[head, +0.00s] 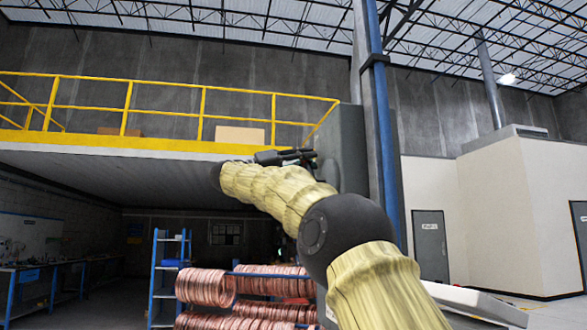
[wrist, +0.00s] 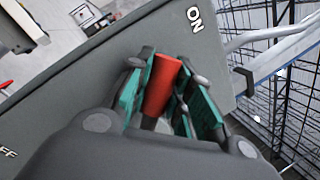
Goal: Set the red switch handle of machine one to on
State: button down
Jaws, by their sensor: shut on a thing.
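The red switch handle (wrist: 161,86) shows in the wrist view, between the two green-padded fingers of my gripper (wrist: 160,95). My gripper is shut on the handle. The handle stands out from a dark grey panel (wrist: 80,100) of machine one. White "ON" lettering (wrist: 194,18) is at the panel's upper right, and partly cut-off "OFF" lettering (wrist: 8,153) is at the lower left. The handle's base is partly hidden by my gripper. In the head view my gripper (head: 285,157) reaches the grey cabinet (head: 342,150); the handle cannot be made out there.
Copper coils (head: 205,287) sit on a blue rack below my arm. A blue pillar (head: 383,130) stands right behind the cabinet. A yellow railing (head: 130,105) runs along the upper platform. In the wrist view, a wire mesh (wrist: 285,95) is right of the panel.

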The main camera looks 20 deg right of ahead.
dwell(0.4)
jog(key=c, duration=1.3)
grip_release()
jog(key=shift+a, duration=0.1)
jog(key=shift+o, duration=0.2)
jog(key=v, duration=1.2)
